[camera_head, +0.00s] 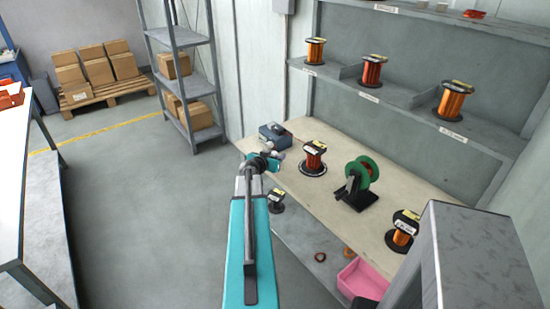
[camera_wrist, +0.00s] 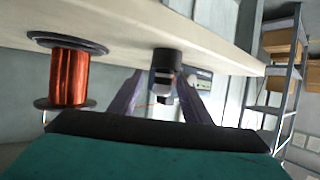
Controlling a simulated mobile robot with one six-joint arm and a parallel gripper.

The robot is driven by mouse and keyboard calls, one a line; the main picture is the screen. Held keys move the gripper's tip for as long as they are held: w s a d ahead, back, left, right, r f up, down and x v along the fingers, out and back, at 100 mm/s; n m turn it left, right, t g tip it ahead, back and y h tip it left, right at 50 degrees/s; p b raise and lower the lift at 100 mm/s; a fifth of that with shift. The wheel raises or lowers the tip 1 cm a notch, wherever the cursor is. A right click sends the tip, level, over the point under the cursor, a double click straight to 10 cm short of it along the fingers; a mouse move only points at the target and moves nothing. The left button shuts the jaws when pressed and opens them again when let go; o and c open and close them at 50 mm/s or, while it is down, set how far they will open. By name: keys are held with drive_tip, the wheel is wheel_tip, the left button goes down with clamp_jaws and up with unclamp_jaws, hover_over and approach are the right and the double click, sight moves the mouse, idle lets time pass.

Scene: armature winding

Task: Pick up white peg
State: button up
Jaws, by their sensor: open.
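A small white piece, which looks like the white peg (camera_wrist: 164,78), shows between the fingers in the wrist view, with a black cylindrical part (camera_wrist: 166,58) against the bench behind it. My gripper (camera_wrist: 161,85) is open, with one finger on each side of this piece. I cannot tell whether the fingers touch it. In the head view my gripper (camera_head: 271,156) is over the left end of the bench, beside a blue-grey box. The peg cannot be told apart from the gripper there.
The bench (camera_head: 330,193) carries the blue-grey box (camera_head: 275,134), a copper spool (camera_head: 313,157), a green reel on a black stand (camera_head: 360,180) and another spool (camera_head: 402,230). The copper spool is at left in the wrist view (camera_wrist: 68,76). A pink bin (camera_head: 362,280) is below.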

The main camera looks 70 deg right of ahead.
drive_tip(key=shift+p+x, duration=0.85)
drive_tip(key=shift+x, duration=0.5)
drive_tip(key=shift+p+x, duration=0.3)
drive_tip(key=shift+x, duration=0.6)
drive_tip(key=shift+w, duration=0.1)
drive_tip(key=shift+c, duration=0.2)
clamp_jaws()
